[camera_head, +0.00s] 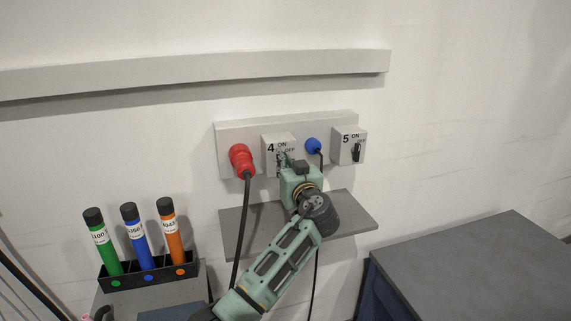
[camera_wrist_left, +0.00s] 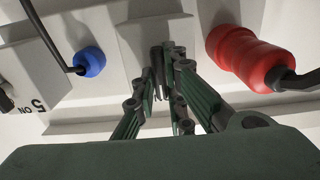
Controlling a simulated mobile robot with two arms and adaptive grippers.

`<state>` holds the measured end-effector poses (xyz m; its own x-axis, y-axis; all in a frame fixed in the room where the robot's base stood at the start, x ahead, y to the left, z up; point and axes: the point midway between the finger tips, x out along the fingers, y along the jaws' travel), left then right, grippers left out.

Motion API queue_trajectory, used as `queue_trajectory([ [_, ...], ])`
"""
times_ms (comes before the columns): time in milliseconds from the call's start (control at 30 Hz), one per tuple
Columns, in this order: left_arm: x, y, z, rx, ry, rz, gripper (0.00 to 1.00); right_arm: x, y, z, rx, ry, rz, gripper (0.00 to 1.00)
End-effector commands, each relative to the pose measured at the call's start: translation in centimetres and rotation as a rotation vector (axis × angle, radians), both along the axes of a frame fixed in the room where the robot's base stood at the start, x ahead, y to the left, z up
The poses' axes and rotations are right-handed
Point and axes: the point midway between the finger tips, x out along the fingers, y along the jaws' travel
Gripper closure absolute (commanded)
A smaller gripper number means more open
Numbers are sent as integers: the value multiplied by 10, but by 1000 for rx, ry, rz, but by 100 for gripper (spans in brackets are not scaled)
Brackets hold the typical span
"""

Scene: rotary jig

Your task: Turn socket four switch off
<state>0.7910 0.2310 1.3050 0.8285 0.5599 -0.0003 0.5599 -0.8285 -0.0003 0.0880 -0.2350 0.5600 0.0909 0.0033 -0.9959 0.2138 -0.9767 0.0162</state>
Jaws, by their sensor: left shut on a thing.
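The socket four switch box (camera_head: 271,142) is a pale box on the wall panel, marked 4, ON and OFF. My left gripper (camera_head: 284,163) reaches it from below and is at its front, covering most of the knob. In the left wrist view, the gripper (camera_wrist_left: 168,85) has its green and black fingers close together on the dark switch knob (camera_wrist_left: 157,57), against the box face (camera_wrist_left: 130,40). The knob's exact angle is hidden by the fingers. My right gripper is in neither view.
A red plug (camera_head: 242,159) sits left of the switch box, a blue plug (camera_head: 312,145) right of it. Socket five's switch box (camera_head: 348,146) is further right. A grey shelf (camera_head: 352,215) lies below. A rack (camera_head: 150,277) with three coloured tubes stands lower left.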

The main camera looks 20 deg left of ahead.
Motion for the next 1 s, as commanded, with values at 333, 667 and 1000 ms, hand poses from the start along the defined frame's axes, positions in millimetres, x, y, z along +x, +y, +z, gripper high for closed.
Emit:
queue_trajectory([
  [333, 0, -1, -2, 34, 23, -1, 100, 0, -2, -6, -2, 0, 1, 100],
  [667, 1, -2, -4, 214, 146, -1, 100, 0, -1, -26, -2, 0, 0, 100],
  [1000, 2, -4, -3, 482, 327, -2, 100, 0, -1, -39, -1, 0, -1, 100],
])
